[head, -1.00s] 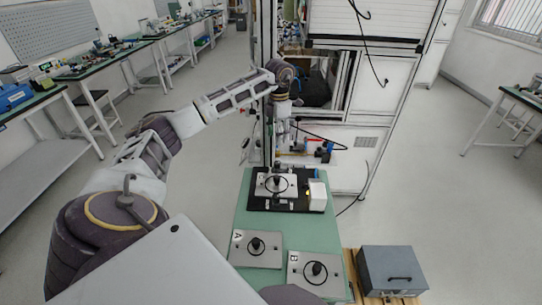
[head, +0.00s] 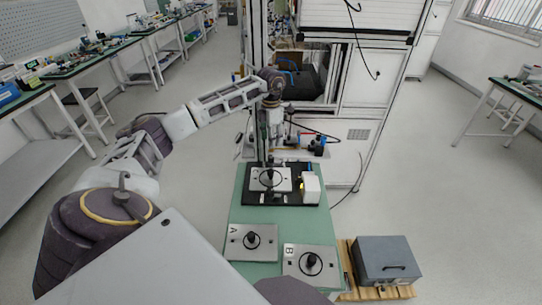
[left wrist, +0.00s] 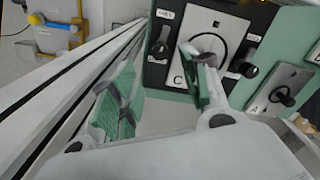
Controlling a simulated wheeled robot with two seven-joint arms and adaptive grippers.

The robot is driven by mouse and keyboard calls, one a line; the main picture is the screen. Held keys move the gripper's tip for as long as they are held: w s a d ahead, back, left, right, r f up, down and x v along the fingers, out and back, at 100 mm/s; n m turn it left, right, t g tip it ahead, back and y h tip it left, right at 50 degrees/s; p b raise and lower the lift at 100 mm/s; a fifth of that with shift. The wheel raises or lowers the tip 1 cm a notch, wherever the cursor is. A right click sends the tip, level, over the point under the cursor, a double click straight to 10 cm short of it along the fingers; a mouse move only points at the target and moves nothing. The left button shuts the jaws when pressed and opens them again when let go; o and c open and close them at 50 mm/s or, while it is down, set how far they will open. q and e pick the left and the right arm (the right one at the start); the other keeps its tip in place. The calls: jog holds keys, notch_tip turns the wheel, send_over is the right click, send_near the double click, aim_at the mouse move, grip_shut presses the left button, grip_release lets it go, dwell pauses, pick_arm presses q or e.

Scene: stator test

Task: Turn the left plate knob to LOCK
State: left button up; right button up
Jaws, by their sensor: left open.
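A black base (head: 292,199) stands at the far end of the green table and carries a light metal plate with a dark ring; in the left wrist view this plate (left wrist: 196,25) is marked C. There, a black knob (left wrist: 159,49) sits left of plate C under a white label, and another black knob (left wrist: 243,69) sits to its right. The labels are too small to read surely.
A white block (head: 311,188) stands at the base's right. Plates A (head: 264,242) and B (head: 296,266) lie nearer on the green table (head: 240,205). A grey box (head: 388,260) sits on a wooden pallet at right. A machine frame rises behind.

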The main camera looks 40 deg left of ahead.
aim_at(271, 156)
pick_arm(q)
notch_tip(271, 156, down, 9)
jog(key=shift+f, duration=0.1)
dwell(0.4)
jog(key=shift+c, duration=0.4)
grip_shut()
